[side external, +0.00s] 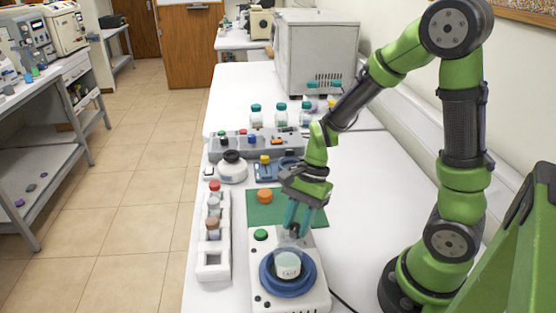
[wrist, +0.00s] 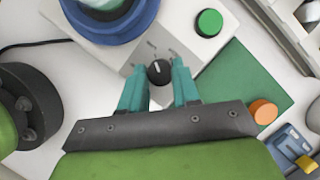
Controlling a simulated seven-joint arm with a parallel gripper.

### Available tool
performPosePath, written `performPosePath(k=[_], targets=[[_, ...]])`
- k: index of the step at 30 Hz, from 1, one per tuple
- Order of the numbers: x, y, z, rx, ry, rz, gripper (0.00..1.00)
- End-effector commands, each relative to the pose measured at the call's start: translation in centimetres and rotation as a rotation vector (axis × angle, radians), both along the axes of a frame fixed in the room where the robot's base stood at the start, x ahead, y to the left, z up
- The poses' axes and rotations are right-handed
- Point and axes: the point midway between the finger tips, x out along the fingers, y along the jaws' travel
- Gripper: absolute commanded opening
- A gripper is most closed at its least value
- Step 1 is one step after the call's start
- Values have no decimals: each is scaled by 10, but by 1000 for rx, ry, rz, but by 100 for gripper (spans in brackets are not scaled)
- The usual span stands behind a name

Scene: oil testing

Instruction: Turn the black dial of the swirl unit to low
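The swirl unit (side external: 316,276) is a white box with a blue round platform and a small pale beaker (side external: 287,263) on it. Its black dial (wrist: 158,71) shows in the wrist view with a white pointer line pointing roughly up in the picture. Small marks beside the dial are too small to read. My gripper (wrist: 158,75) is open, its two teal fingers on either side of the dial with gaps showing. Whether either finger touches it I cannot tell. In the side view my gripper (side external: 298,222) points down at the unit's far edge, largely hiding the dial.
A green button (wrist: 208,22) sits on the unit near the dial. A green mat (side external: 318,217) with an orange cap (side external: 265,196) lies behind the unit. A white rack (side external: 216,240) with capped bottles stands to the left. A black cable runs right of the unit.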

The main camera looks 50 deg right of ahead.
Motion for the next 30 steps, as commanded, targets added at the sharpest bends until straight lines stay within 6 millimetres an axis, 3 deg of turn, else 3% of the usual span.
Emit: performPosePath(k=[1, 5, 17, 30], targets=[[1, -1, 1, -1, -4, -1, 38], [1, 0, 1, -1, -3, 0, 56], [1, -4, 9, 0, -5, 0, 56], [1, -42, 101, -2, -9, -3, 56]])
